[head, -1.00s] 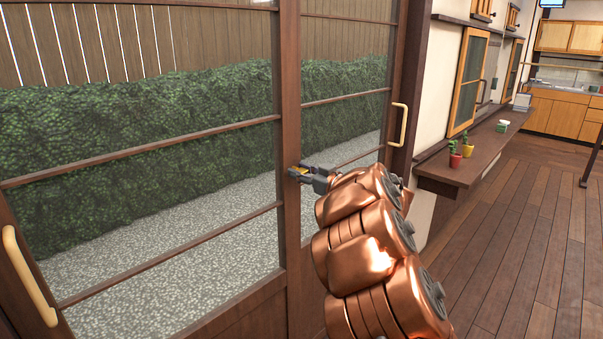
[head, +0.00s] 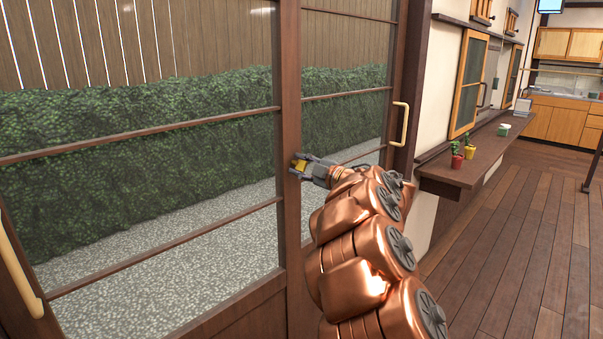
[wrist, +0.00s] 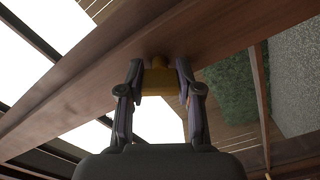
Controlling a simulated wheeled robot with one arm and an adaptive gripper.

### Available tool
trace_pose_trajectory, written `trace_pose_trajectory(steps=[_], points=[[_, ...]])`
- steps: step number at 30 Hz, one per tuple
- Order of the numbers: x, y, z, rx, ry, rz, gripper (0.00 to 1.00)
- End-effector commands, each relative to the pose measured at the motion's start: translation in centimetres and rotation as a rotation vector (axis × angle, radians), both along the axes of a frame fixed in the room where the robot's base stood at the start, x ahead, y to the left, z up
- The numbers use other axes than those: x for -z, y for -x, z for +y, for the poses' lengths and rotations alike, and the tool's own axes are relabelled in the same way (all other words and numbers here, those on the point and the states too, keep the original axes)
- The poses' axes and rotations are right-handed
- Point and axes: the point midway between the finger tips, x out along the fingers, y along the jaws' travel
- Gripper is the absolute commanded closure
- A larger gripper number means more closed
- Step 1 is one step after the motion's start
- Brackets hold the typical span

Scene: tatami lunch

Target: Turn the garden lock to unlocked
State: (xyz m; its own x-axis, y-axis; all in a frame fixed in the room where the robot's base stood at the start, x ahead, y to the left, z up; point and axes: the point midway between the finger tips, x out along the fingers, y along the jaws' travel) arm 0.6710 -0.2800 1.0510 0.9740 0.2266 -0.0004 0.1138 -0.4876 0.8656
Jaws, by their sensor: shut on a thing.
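The garden lock is a small yellow knob (wrist: 162,80) on the dark wooden middle stile (head: 289,220) of the glazed garden doors. In the head view the yellow lock (head: 299,165) shows between my fingers at the stile. My gripper (wrist: 160,88) is shut on the lock, with one finger on each side of it in the wrist view. My gripper also shows in the head view (head: 301,168), reaching in from the right. The gripper hides part of the lock, and I cannot tell its lock position.
A pale handle (head: 401,124) is on the right door and another (head: 18,262) on the left. A wall shelf (head: 480,165) with small potted plants stands to the right. Wooden floor (head: 520,240) is clear there. Behind the glass are gravel and a hedge.

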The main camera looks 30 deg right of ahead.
Motion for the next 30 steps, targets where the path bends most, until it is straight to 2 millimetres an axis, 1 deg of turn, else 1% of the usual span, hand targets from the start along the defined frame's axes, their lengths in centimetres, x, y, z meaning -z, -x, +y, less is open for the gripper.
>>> trace_pose_trajectory(steps=[1,6,15,21,30], points=[[0.4,0.01,0.01,-0.001,0.043,-0.01,1.0],[0.49,0.0,0.04,-0.001,0.192,-0.044,1.0],[0.53,0.01,-0.01,0.0,0.399,-0.091,1.0],[0.38,-0.01,0.04,-0.001,0.482,-0.11,1.0],[0.23,-0.02,0.07,-0.002,0.526,-0.121,1.0]])
